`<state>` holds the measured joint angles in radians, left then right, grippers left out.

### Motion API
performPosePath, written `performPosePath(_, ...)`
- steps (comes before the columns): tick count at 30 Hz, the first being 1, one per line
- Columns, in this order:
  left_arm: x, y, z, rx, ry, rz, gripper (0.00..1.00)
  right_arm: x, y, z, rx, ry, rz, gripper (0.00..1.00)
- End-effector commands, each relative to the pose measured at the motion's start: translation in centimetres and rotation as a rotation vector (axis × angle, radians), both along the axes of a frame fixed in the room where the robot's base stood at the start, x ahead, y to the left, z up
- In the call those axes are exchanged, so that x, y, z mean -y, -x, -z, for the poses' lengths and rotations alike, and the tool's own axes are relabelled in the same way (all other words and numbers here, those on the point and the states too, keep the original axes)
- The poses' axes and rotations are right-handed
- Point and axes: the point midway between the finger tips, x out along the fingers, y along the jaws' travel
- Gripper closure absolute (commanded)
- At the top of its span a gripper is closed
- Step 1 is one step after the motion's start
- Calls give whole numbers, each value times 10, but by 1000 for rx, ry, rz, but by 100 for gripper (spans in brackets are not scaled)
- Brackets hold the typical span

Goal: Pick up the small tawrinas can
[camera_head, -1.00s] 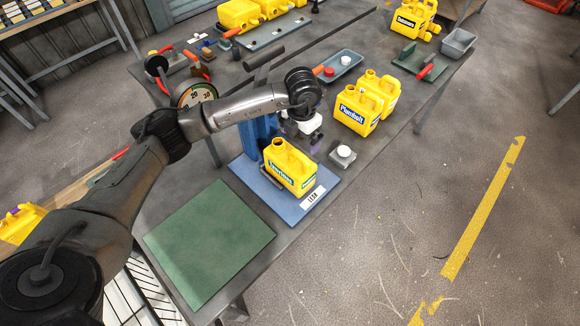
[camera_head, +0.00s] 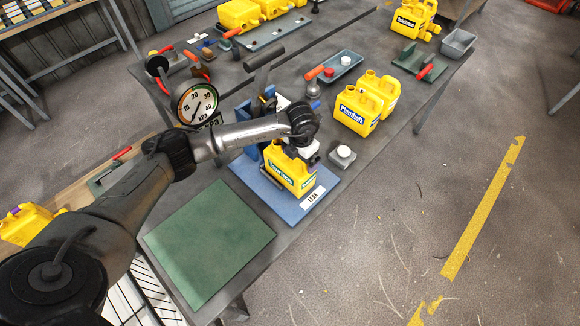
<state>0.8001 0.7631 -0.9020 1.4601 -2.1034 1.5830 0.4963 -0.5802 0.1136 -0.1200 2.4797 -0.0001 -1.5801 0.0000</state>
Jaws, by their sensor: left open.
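My left gripper (camera_head: 308,153) is open, pointing down at the top of this can. My wrist hides part of the can's top, and I cannot tell whether the fingers touch it. My right gripper is not in view.
Two yellow cans, the front one (camera_head: 352,112) labelled Plumbolt, stand behind and right. A white-capped block (camera_head: 343,155) sits right of the base. A pressure gauge (camera_head: 195,101) stands behind my arm. A green mat (camera_head: 210,243) lies bare in front.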

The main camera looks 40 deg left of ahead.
Motion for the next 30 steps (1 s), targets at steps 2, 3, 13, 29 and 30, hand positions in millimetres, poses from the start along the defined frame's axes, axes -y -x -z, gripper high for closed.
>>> performPosePath(2,0,0,6,0,0,-1,0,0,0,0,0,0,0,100)
performPosePath(3,0,0,7,1,1,-1,0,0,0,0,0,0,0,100)
performPosePath(13,0,0,7,1,0,0,14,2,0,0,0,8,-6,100)
performPosePath(29,0,0,6,2,0,-1,46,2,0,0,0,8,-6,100)
performPosePath(30,0,0,5,2,0,0,46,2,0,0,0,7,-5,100)
